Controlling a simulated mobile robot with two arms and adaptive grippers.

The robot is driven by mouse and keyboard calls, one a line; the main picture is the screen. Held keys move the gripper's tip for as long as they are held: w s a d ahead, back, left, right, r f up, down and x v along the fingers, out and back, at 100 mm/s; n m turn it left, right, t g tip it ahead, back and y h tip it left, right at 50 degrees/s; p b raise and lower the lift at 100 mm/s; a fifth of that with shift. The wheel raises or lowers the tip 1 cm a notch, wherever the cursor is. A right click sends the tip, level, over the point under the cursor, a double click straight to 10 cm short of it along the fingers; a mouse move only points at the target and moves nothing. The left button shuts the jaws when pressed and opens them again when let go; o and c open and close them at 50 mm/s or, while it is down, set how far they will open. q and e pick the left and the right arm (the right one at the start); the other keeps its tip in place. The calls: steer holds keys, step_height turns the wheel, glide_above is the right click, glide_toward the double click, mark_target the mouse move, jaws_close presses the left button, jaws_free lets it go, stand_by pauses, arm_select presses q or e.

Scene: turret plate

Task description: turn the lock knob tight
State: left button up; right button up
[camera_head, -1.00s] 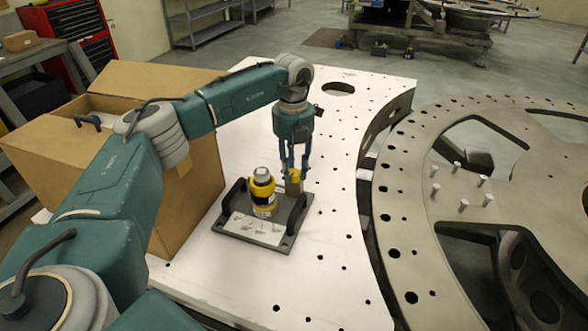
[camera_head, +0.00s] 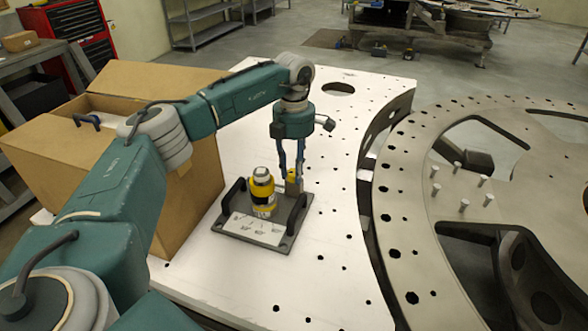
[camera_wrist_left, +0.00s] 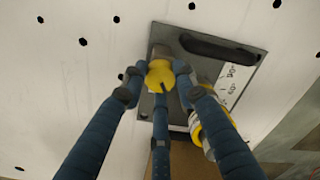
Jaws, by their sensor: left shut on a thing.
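The lock knob is a small yellow knob (camera_head: 292,176) on a brass-coloured block at the far right of a dark grey base plate (camera_head: 290,238). My left gripper (camera_head: 290,180) comes down on it from above with its fingers shut around it. In the left wrist view the yellow knob (camera_wrist_left: 160,75) sits between the blue fingers of the gripper (camera_wrist_left: 160,82). A yellow and black cylinder (camera_head: 263,192) with a grey top stands upright beside it on the same plate. My right gripper is not in view.
The base plate has two dark handles and a white label (camera_head: 255,229), and lies on a white perforated table (camera_head: 330,255). A cardboard box (camera_head: 190,205) stands close on the left. A large metal ring (camera_head: 410,210) with upright pins is on the right.

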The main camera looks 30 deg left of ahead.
arm_select(q)
steer(key=m, duration=0.6)
steer(key=shift+r+m, duration=0.15)
steer(key=shift+m, duration=0.25)
stand_by(0.4)
steer(key=o, duration=1.1)
steer(key=shift+o, duration=0.2)
step_height(320, 180, up, 12)
steer(key=shift+w, duration=0.1)
